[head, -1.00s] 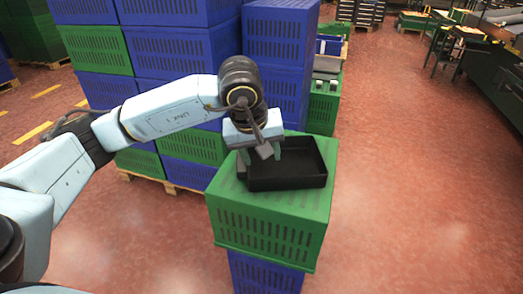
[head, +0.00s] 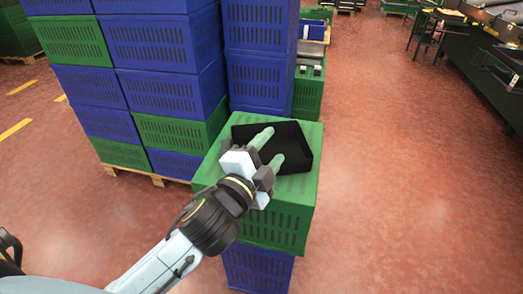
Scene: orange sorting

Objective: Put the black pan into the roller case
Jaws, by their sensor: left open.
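The black pan (head: 297,146) is a shallow rectangular tray lying on top of a green crate (head: 304,192), which stands on a blue crate (head: 257,269). My left gripper (head: 270,150) is open. Its two green fingers reach over the pan from the near left side and overlap it in the head view; I cannot tell whether they touch it. The wrist hides the pan's near left corner. I cannot clearly identify the roller case; a green crate behind (head: 308,92) has grey cylindrical items at its top. My right gripper is not in view.
Tall stacks of blue and green crates (head: 165,50) on a pallet stand behind and left of the pan. Another blue stack (head: 258,60) rises directly behind it. The reddish floor (head: 410,190) to the right is open, with dark machinery (head: 490,70) at the far right.

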